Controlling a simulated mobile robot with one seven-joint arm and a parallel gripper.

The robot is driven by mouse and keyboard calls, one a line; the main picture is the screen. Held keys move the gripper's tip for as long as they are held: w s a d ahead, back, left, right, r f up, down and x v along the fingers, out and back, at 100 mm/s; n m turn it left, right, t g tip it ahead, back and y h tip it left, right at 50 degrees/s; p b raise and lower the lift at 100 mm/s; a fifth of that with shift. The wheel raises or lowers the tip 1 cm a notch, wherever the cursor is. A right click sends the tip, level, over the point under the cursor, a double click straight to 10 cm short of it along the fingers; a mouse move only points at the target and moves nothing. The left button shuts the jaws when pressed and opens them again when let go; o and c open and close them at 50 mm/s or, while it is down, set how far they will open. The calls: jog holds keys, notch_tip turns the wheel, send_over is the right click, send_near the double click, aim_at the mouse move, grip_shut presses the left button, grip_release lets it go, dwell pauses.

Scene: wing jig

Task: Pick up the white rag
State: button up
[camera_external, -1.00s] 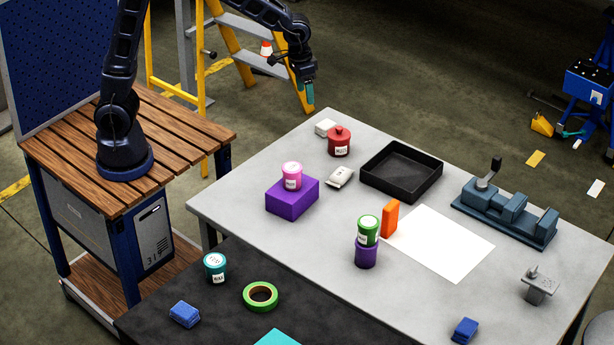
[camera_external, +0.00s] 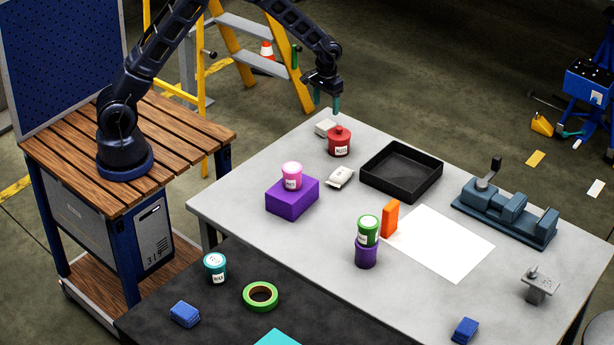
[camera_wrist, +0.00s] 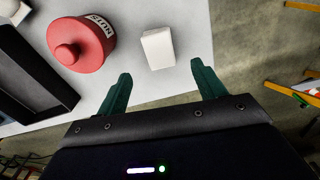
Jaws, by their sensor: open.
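The white rag (camera_external: 324,127) is a small folded white block lying on the grey table near its far left corner, beside a red lidded jar (camera_external: 339,141). In the wrist view the rag (camera_wrist: 158,48) lies ahead of my fingertips, between their lines. My gripper (camera_external: 327,104) is above the far edge of the table, fingers pointing down, close to the rag but apart from it. In the wrist view the two green fingers of my gripper (camera_wrist: 161,80) are spread with nothing between them.
The red jar (camera_wrist: 80,44) stands just left of the rag in the wrist view. A purple box (camera_external: 292,198) bears a pink jar (camera_external: 292,176). The table edge is close to the rag.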

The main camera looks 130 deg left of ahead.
aim_at(327, 124)
notch_tip(327, 124, down, 9)
jog(key=shift+a, duration=0.1)
jog(key=c, duration=1.1)
jog(key=shift+o, duration=0.2)
jog(key=shift+r, duration=0.15)
